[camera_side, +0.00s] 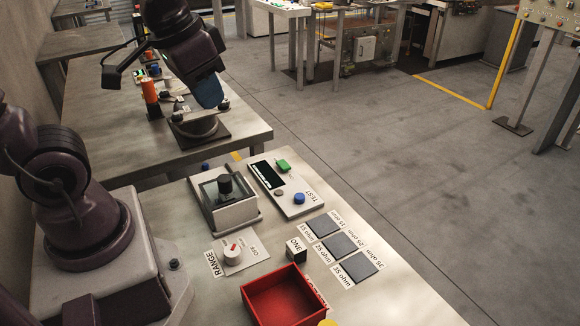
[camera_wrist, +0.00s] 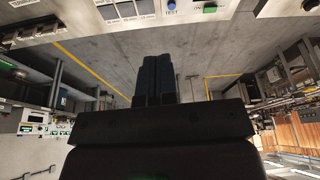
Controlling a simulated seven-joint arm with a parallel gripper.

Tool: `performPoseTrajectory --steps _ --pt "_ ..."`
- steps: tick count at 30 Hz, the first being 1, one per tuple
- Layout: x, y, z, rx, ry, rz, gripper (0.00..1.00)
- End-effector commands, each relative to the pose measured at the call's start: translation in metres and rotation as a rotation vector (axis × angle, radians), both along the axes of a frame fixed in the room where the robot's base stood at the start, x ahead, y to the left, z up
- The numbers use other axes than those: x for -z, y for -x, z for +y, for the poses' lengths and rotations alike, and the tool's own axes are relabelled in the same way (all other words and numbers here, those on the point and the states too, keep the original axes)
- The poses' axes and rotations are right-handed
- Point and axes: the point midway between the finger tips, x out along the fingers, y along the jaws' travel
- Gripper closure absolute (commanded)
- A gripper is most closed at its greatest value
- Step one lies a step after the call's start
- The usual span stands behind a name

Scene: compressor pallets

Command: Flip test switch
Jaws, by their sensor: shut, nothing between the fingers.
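The test panel (camera_side: 268,205) is a light box on the near bench with a dark display (camera_side: 266,175), a green rocker-like switch (camera_side: 283,166) and a blue knob or button (camera_side: 299,198) beside the label TEST. In the wrist view the blue button (camera_wrist: 170,4) and the green switch (camera_wrist: 210,9) show at the top edge. My gripper (camera_side: 211,103) is high in the side view, apart from the panel and up-left of it in the picture. Its dark fingers (camera_wrist: 153,62) are together and empty in the wrist view.
A box with a dark knob (camera_side: 238,214) stands left of the panel. A RANGE dial (camera_side: 233,250), a small ONE block (camera_side: 296,249), a red tray (camera_side: 259,304) and dark ohm-labelled pads (camera_side: 340,244) lie nearer. Another table (camera_side: 100,130) stands behind.

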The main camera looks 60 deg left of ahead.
Motion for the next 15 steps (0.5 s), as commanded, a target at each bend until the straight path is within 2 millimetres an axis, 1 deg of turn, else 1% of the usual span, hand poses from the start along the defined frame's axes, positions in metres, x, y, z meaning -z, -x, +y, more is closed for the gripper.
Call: performPoseTrajectory --steps 1,3,7,11,15 --pt "0.006 -0.01 0.007 -0.015 -0.001 0.042 1.0" --pt "0.012 -0.023 0.014 -0.011 -0.007 0.087 1.0" --pt "0.025 -0.049 0.031 0.046 -0.022 0.161 1.0" --pt "0.042 -0.076 0.05 0.149 -0.035 0.228 1.0" --pt "0.066 -0.104 0.072 0.299 -0.044 0.288 1.0"
